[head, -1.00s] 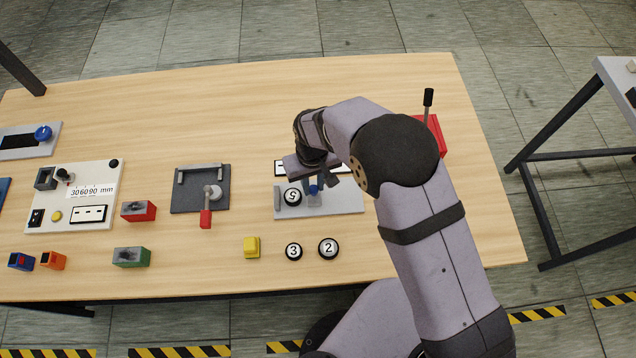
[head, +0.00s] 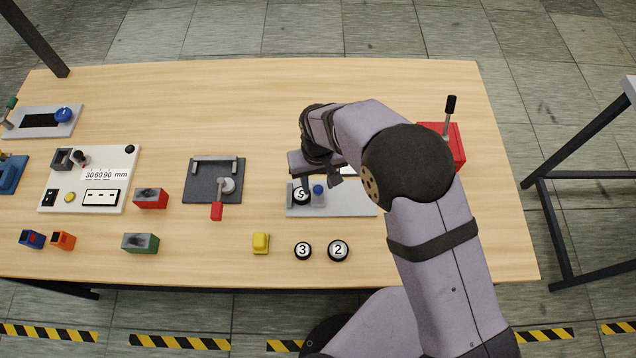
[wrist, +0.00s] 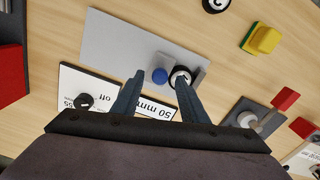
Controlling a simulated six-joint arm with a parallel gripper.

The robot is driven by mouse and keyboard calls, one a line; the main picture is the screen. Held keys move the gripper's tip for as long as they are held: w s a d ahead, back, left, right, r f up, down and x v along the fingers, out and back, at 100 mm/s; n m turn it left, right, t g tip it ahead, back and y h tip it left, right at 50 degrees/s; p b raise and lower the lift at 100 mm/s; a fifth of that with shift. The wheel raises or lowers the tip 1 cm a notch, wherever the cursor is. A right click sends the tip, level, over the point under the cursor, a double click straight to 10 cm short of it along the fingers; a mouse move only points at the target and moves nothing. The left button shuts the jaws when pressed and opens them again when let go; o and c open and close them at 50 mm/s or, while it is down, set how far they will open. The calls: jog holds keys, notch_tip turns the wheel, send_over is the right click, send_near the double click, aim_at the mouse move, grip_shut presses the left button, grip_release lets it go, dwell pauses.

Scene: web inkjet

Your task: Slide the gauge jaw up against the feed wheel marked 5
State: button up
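The grey gauge plate (head: 356,208) lies on the table under my arm, with the black-and-white feed wheel marked 5 (head: 300,195) at its left end. The gauge jaw (head: 317,200), with its blue knob (head: 318,189), stands immediately right of the wheel. In the wrist view, the blue knob (wrist: 159,76) and the wheel (wrist: 180,75) are side by side. Any thin gap between jaw and wheel is not clear. My gripper (wrist: 160,78) is open above the jaw, fingers apart around the line to the knob; I see no clear grip. The gripper (head: 334,179) partly hides the plate's back.
Loose wheels marked 3 (head: 303,251) and 2 (head: 338,250) and a yellow block (head: 261,243) lie in front. A dark fixture with a red-handled lever (head: 216,211) is left. A red lever box (head: 455,150) is right. A white printed card (wrist: 150,108) adjoins the plate.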

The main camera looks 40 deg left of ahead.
aim_at(318, 187)
jog(key=shift+r+b, duration=1.05)
jog(key=shift+r, duration=2.2)
jog(key=shift+a, duration=0.15)
jog(key=s+d+f, duration=0.1)
jog(key=d, duration=0.4)
jog(key=s+d+f+h, duration=0.1)
jog(key=s+d+f, duration=0.1)
jog(key=d, duration=0.2)
jog(key=s+d+f+n+g+h, duration=0.1)
jog(key=d+f, duration=0.1)
jog(key=d, duration=0.3)
jog(key=shift+s+d, duration=0.2)
jog(key=shift+d, duration=0.1)
jog(key=w+d+r+m, duration=0.2)
jog(key=d+r+m, duration=0.1)
jog(key=d, duration=0.7)
jog(key=w+d+r+m+y, duration=0.1)
jog(key=w+d+r+m, duration=0.2)
jog(key=d, duration=0.7)
jog(key=w+d+r+m+t+y, duration=0.1)
jog(key=w+d+r+m, duration=0.2)
jog(key=d+m, duration=0.4)
jog(key=d+r, duration=0.1)
jog(key=d, duration=0.2)
jog(key=shift+d+r, duration=0.4)
